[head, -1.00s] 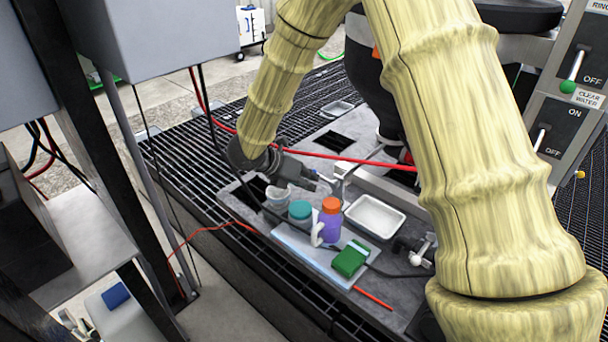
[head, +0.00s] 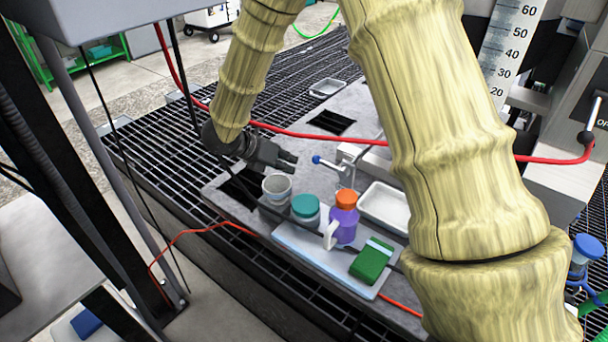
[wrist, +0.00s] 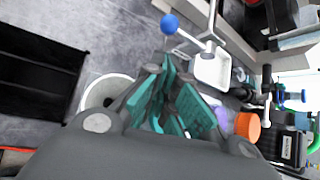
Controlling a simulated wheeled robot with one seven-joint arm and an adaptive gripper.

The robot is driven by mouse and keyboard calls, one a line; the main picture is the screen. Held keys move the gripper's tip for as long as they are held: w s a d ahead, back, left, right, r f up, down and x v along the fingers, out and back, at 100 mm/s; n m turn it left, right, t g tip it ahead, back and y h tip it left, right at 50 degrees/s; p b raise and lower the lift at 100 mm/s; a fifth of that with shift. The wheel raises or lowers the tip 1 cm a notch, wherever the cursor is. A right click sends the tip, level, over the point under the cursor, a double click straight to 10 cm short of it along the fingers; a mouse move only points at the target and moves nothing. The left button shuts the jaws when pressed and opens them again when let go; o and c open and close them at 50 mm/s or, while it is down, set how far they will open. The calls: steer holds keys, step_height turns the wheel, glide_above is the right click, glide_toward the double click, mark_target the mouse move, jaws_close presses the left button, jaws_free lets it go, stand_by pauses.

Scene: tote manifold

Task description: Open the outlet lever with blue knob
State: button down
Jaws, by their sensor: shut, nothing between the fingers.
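The outlet lever is a thin metal rod with a blue knob (head: 317,159) at its left end, on a metal fitting (head: 346,172) at the tray's back left. In the wrist view the blue knob (wrist: 169,24) is near the top, just beyond my fingertips. My gripper (head: 292,161) is a little left of the knob and apart from it. In the wrist view my gripper (wrist: 172,90) shows teal finger pads close together with nothing between them.
A grey cup (head: 277,188), a teal-lidded jar (head: 305,207), an orange-capped purple bottle (head: 344,222) and a green box (head: 372,262) stand near my gripper. A white tray (head: 384,207) lies right of them. A red hose (head: 300,133) crosses behind.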

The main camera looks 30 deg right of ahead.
mark_target(330, 166)
steer(key=x, duration=1)
steer(key=shift+w, duration=0.1)
stand_by(0.4)
